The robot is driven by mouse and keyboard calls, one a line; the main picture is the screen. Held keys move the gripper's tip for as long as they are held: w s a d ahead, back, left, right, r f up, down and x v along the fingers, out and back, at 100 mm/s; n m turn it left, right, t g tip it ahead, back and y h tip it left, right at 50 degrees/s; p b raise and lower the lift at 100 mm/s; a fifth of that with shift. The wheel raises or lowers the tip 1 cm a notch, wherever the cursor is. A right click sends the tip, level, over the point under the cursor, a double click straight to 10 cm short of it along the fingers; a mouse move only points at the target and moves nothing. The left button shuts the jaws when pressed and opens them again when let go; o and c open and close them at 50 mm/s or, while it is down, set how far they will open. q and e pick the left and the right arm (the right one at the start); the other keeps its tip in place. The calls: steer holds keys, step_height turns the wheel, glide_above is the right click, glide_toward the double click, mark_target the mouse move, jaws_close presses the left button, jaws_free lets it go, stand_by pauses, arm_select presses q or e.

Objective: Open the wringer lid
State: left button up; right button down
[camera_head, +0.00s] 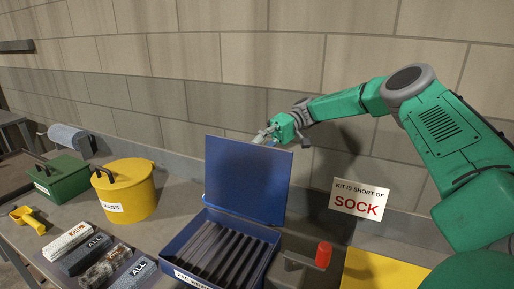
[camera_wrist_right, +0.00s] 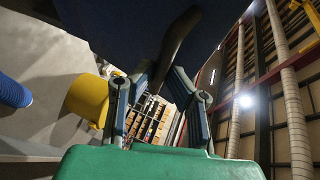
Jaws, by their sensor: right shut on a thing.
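The blue wringer box (camera_head: 262,254) sits on the bench with a white label on its front and dark parallel slats inside. Its flat blue lid (camera_head: 246,180) stands raised, roughly upright, at the back edge. My right gripper (camera_head: 264,137) is behind the lid's top edge. In the right wrist view, its fingers (camera_wrist_right: 160,82) close around a dark curved handle (camera_wrist_right: 177,42) on the dark blue lid (camera_wrist_right: 105,28). The lid hides the handle in the head view. My left gripper is out of view.
A yellow lidded bucket (camera_head: 130,198), green box (camera_head: 62,180), yellow scoop (camera_head: 29,219) and several labelled blocks (camera_head: 85,255) stand left. A dark holder with a red-topped item (camera_head: 323,254), a sign (camera_head: 358,200) and yellow surface (camera_head: 380,272) lie right. A block wall stands behind.

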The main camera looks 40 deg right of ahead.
steer(key=shift+d+f, duration=0.2)
steer(key=shift+f, duration=0.35)
steer(key=c, duration=1.6)
jaws_free()
steer(key=shift+d+f, duration=0.1)
steer(key=shift+d, duration=0.1)
steer(key=shift+o, duration=0.2)
steer(key=v, duration=0.7)
steer(key=shift+w, duration=0.25)
